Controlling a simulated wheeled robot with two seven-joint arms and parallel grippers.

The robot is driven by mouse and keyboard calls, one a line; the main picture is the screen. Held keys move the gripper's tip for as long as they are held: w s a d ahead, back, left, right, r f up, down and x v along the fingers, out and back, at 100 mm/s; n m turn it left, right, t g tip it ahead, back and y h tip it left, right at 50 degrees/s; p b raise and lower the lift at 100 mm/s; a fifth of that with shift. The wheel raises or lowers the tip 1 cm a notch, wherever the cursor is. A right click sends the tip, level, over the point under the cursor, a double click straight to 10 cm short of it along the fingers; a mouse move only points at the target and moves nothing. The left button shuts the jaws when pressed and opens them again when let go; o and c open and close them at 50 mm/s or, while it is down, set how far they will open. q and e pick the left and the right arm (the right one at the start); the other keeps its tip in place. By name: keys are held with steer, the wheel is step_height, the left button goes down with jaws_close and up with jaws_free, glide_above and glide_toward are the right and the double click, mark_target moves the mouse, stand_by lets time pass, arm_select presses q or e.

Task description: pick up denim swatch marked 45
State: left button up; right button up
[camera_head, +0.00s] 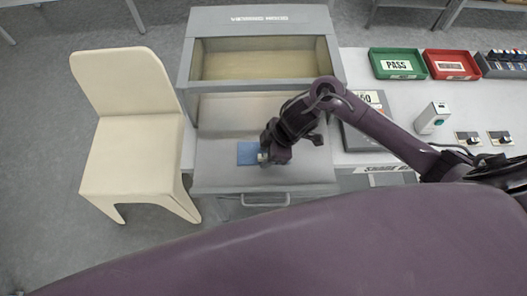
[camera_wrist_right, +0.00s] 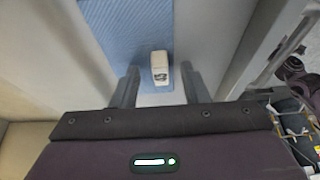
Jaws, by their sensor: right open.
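The blue denim swatch (camera_head: 247,153) lies on the grey lower surface of the washer, just left of my right gripper in the head view. In the right wrist view the blue cloth (camera_wrist_right: 125,28) fills the top middle. A small white tag (camera_wrist_right: 160,66) with dark marks sits at its near edge; I cannot read its number. My right gripper (camera_head: 263,157) is over the swatch's right side. In the wrist view its two fingers (camera_wrist_right: 160,88) stand apart on either side of the tag, with nothing clamped between them. My left gripper is not in view.
The washer (camera_head: 262,14) rises behind, with a clear window and a front handle (camera_head: 265,203). A cream chair (camera_head: 130,150) stands left. On the right bench are a green PASS tray (camera_head: 397,76), a red tray (camera_head: 452,77) and a switch box (camera_head: 432,118).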

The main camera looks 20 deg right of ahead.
steer(key=shift+f, duration=0.1)
jaws_close()
stand_by(0.4)
